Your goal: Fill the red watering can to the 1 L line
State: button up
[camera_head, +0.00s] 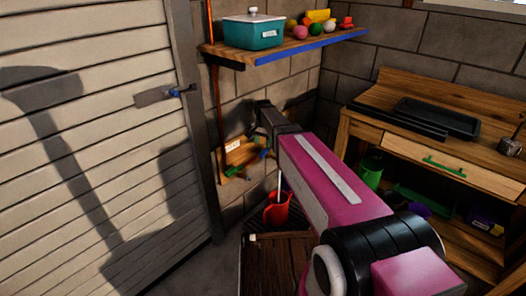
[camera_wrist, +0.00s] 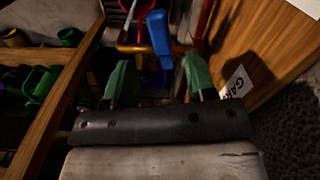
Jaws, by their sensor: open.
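The red watering can (camera_head: 277,212) stands low by the wall, partly hidden behind my arm in the head view; its red rim also shows at the top of the wrist view (camera_wrist: 142,8). A thin pale vertical streak runs down into it; I cannot tell whether it is water. The 1 L line and the water level are not visible. A blue tap handle (camera_wrist: 158,32) lies ahead of my gripper (camera_wrist: 158,77), whose green fingers are apart. I see no contact with the handle. In the head view, my gripper (camera_head: 264,112) is near the wall above the tap board (camera_head: 236,157).
A shelf (camera_head: 290,50) with a teal box (camera_head: 253,30) and colourful items hangs above. A wooden workbench (camera_head: 430,140) with a dark tray (camera_head: 437,118) stands right. A green can (camera_head: 371,171) is beneath it. A slatted door (camera_head: 95,130) is left.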

aim_at(263, 152)
jog(key=shift+f, duration=2.9)
